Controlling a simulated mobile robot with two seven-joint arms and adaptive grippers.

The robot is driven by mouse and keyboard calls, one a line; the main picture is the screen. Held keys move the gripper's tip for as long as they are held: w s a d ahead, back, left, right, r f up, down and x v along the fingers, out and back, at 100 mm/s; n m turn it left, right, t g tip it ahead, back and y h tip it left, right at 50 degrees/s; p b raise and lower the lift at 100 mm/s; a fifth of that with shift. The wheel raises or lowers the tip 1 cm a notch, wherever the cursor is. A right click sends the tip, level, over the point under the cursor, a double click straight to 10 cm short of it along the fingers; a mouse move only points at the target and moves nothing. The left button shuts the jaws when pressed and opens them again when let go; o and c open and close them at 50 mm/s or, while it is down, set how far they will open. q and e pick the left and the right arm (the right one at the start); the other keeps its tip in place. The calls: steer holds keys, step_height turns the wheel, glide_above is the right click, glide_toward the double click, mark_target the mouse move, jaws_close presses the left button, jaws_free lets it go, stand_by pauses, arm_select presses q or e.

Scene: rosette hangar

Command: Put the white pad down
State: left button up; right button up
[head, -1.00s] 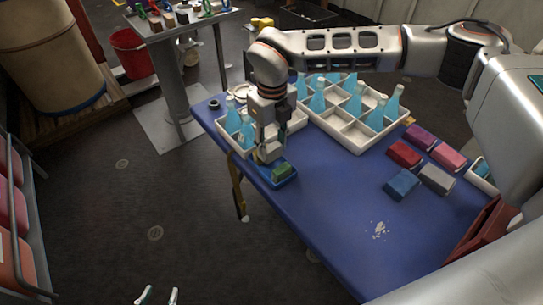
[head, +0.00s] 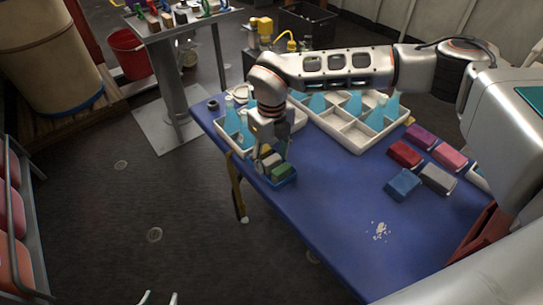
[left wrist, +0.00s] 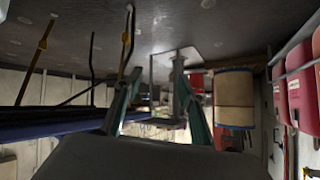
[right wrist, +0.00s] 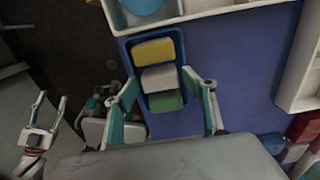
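The white pad (right wrist: 159,78) lies in a small blue tray (right wrist: 152,33), between a yellow pad (right wrist: 153,52) and a green pad (right wrist: 166,101). In the head view the tray (head: 285,183) sits at the table's left edge, partly hidden by my right gripper (head: 266,156). In the right wrist view my right gripper (right wrist: 160,76) is open, with its fingertips apart on either side of the white pad. My left gripper (head: 158,297) is open and empty, off the table at the bottom of the head view; its spread fingers also show in the left wrist view (left wrist: 158,85).
White divided crates (head: 352,132) with blue bottles stand behind the tray on the blue table (head: 330,215). Several coloured pads, including a red one (head: 405,153) and a blue one (head: 403,184), lie at the right.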

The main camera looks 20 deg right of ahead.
mark_target(271, 159)
stand_by(0.3)
step_height(271, 159, up, 12)
steer(key=p, duration=0.1)
steer(key=shift+r, duration=0.2)
stand_by(0.5)
